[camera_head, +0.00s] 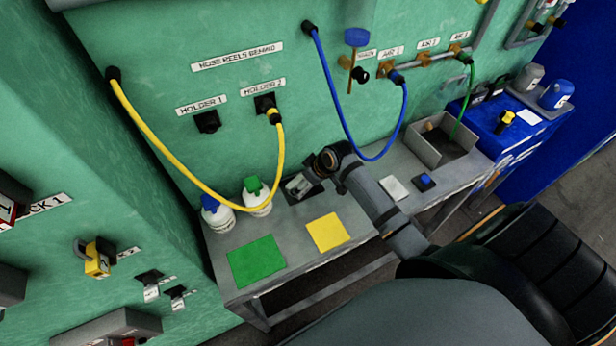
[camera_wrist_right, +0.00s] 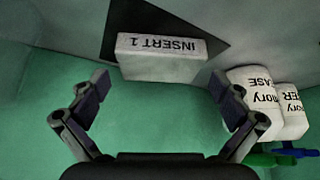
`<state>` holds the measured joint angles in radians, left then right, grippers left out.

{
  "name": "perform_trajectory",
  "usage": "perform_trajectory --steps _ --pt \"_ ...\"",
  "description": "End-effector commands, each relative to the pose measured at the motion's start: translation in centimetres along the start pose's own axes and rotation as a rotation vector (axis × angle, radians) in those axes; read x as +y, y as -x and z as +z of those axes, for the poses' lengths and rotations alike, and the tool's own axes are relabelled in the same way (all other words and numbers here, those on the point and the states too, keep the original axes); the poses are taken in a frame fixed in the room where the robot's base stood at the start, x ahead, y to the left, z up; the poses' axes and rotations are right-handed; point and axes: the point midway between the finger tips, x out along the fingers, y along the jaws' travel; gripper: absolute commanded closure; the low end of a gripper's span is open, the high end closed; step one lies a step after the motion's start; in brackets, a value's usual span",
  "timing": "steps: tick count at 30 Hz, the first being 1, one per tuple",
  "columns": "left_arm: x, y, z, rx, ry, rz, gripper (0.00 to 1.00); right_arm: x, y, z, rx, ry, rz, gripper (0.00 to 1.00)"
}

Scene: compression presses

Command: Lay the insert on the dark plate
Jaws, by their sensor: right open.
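The insert (camera_wrist_right: 160,58) is a pale grey block marked "INSERT 1". It rests on the dark plate (camera_wrist_right: 215,47), which shows around it as a dark patch on the bench. In the head view the insert (camera_head: 297,184) is a small pale shape on the dark plate (camera_head: 316,189), partly hidden by my right arm. My right gripper (camera_wrist_right: 160,78) is open and empty, its fingers spread, with the insert just ahead of and between the fingertips, not gripped. I cannot tell whether any edge touches. My left gripper is not in view.
Two white bottles, one blue-capped (camera_head: 217,215) and one green-capped (camera_head: 257,197), stand close left of the plate. A green mat (camera_head: 256,262) and yellow mat (camera_head: 327,232) lie bare in front. A grey tray (camera_head: 425,152) stands right. Yellow and blue hoses hang behind.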

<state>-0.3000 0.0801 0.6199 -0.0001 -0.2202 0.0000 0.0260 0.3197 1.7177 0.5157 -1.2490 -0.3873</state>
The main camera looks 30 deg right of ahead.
Motion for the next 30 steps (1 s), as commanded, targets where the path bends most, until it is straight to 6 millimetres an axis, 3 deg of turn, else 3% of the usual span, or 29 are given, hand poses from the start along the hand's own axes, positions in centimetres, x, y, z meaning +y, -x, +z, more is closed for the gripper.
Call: perform_trajectory --steps 9,13,19,30 --pt "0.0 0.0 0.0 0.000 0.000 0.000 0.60 0.3 7.6 0.1 -0.003 0.008 0.008 0.00" --pt "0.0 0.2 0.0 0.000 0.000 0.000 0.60 0.2 9.9 0.1 -0.003 0.006 0.005 0.00" --pt "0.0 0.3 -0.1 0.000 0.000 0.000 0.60 0.0 11.4 0.0 -0.002 0.002 0.000 0.00" --pt "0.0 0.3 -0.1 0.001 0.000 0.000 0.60 0.0 11.6 0.0 -0.001 0.000 -0.001 0.00"
